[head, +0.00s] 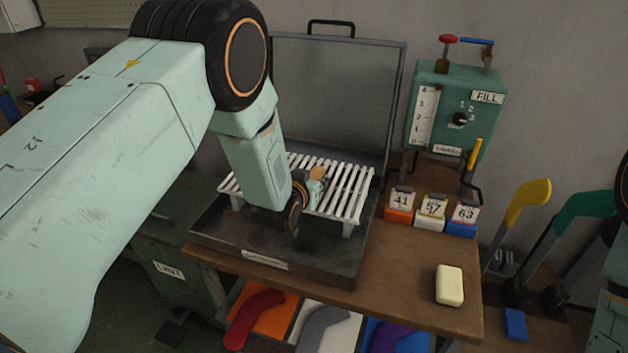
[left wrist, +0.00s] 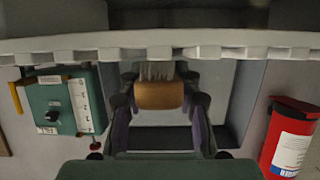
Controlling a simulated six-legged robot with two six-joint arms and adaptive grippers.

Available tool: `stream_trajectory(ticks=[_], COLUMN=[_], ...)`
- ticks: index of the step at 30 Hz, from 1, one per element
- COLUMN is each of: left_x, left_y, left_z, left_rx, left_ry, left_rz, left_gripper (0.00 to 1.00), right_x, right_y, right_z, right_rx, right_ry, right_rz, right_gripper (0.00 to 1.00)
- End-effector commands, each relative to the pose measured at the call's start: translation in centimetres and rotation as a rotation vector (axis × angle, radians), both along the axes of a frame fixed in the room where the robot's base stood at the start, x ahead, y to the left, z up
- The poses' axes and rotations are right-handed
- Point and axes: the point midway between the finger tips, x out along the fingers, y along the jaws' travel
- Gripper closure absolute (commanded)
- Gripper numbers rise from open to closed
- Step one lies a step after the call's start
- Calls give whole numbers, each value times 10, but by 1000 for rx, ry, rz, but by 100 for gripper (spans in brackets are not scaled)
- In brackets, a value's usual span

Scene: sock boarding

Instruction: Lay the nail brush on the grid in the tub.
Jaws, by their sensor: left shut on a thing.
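The nail brush (head: 317,173), with a wooden back, is in my left gripper (head: 312,186) at the middle of the white slatted grid (head: 350,198) in the head view. In the left wrist view the brush (left wrist: 158,95) sits between the two fingers of the left gripper (left wrist: 158,103), its pale bristles facing the grid's edge (left wrist: 160,45). I cannot tell whether the bristles touch the slats. The grid stands in the dark tub (head: 325,268), whose lid is raised behind it. My left arm hides the grid's left part. My right gripper is out of view.
A green fill box (head: 455,105) hangs on the wall at the right. Three numbered blocks (head: 431,212) and a cream soap bar (head: 450,285) are on the bench (head: 400,295) right of the tub. A red-and-white can (left wrist: 290,140) shows in the left wrist view.

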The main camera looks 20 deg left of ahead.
Motion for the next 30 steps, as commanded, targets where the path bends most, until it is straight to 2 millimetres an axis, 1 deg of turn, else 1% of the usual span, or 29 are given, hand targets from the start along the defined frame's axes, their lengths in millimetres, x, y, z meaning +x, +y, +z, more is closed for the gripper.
stream_trajectory(ticks=[7, 8, 15, 23, 26, 29, 30], left_x=[0, 0, 0, 0, 0, -7, -12], left_y=[0, 0, 0, 0, 0, 0, 1], left_z=[-4, -3, -3, -2, 1, 4, 6], left_rx=[-1, -1, -1, -1, -1, 0, 0], left_ry=[0, 1, 1, 1, 0, 1, 3], left_rz=[1, 0, 0, 0, 0, 0, 0], left_gripper=[98, 65, 44, 44, 44, 44, 44], right_x=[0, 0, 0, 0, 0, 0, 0], right_y=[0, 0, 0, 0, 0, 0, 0], right_z=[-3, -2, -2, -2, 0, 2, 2], right_rx=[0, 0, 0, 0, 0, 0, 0], right_ry=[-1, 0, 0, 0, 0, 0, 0], right_rz=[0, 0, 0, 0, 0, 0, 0], right_gripper=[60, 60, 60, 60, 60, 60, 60])
